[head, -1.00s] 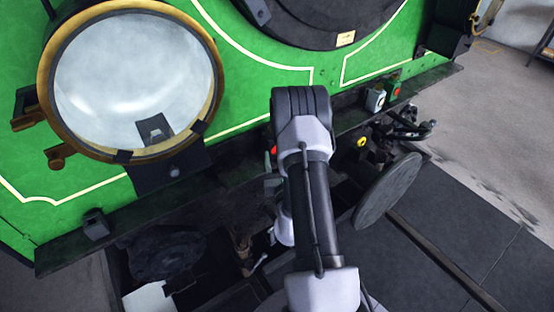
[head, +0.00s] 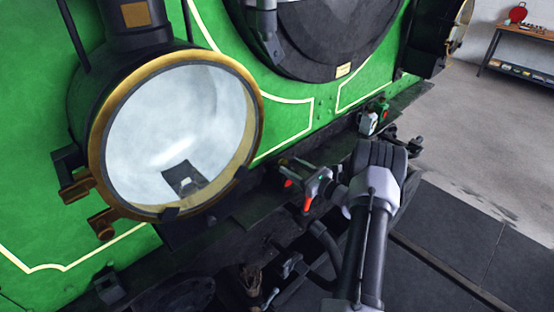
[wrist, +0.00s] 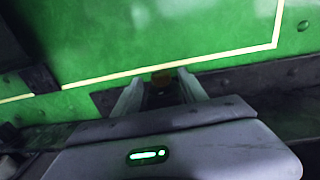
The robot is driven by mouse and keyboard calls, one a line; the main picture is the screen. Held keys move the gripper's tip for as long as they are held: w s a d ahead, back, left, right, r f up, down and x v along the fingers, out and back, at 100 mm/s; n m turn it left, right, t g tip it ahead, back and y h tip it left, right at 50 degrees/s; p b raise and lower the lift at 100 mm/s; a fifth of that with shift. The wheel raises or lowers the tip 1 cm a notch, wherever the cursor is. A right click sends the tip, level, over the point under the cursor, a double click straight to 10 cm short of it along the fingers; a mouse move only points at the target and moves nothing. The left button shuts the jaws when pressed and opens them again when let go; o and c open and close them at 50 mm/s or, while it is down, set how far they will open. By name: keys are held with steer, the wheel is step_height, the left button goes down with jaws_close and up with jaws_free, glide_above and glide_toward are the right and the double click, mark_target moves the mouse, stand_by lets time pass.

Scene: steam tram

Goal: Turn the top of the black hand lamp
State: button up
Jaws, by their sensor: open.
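In the head view my gripper (head: 300,169) is over the dark beam, beside the large headlamp. A red patch (head: 288,183) near the fingers seems to be the lamp's lens; my gripper hides most of the lamp there.
The large brass-rimmed headlamp (head: 178,135) stands close to the left. A white lamp (head: 368,122) and a green lamp (head: 382,110) stand farther right on the dark beam (head: 408,97). The green tram front (head: 285,125) rises behind.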

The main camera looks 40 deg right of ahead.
steer(key=w, duration=0.5)
steer(key=w+a, duration=0.1)
steer(key=w, duration=0.1)
steer(key=shift+w+b, duration=0.35)
jaws_close()
